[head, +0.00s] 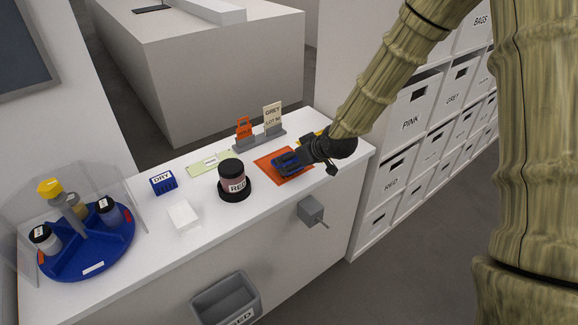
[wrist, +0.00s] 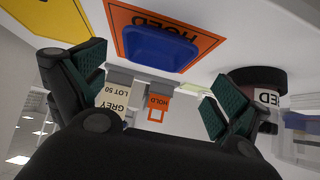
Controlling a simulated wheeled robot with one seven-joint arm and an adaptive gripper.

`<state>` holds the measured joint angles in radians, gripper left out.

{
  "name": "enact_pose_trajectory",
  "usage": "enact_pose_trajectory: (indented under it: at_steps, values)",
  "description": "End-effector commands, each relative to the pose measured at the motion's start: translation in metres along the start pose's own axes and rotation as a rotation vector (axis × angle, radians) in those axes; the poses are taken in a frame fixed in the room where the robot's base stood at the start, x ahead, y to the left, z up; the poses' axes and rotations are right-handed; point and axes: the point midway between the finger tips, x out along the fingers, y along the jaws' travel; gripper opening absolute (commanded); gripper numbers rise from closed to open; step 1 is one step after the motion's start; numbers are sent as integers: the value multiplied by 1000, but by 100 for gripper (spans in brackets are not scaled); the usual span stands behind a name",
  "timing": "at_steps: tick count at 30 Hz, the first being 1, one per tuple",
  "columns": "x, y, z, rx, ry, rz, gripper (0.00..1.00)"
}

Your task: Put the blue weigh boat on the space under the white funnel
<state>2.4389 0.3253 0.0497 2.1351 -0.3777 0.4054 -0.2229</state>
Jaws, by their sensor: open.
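The blue weigh boat (wrist: 160,48) lies on the orange mat marked HOLD (wrist: 205,50) on the white counter. In the head view the blue weigh boat (head: 284,160) is partly covered by my gripper (head: 290,160), and the orange mat (head: 268,164) shows around it. In the wrist view my gripper (wrist: 155,92) has its two teal-padded fingers wide apart, with nothing between them. The weigh boat lies ahead of the fingertips, apart from them. I cannot make out a white funnel or the space under it in either view.
A RED jar (head: 232,176) on a black base stands left of the mat. A stand holds an orange tag (head: 244,126) and a GREY card (head: 272,117). Farther left are a white square piece (head: 184,214), a blue DRY block (head: 163,182) and a blue carousel (head: 95,265) with jars.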

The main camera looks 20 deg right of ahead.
Motion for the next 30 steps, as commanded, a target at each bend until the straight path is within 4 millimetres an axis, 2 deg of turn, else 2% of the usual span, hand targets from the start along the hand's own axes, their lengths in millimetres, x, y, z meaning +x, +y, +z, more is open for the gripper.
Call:
enact_pose_trajectory:
  at_steps: [8, 21, 30]
  values:
    - [10, 2, 1, 1, 0, 0, 98]
    - [49, 8, 5, 1, -1, 0, 98]
    - [56, 7, 5, 1, 0, 0, 98]
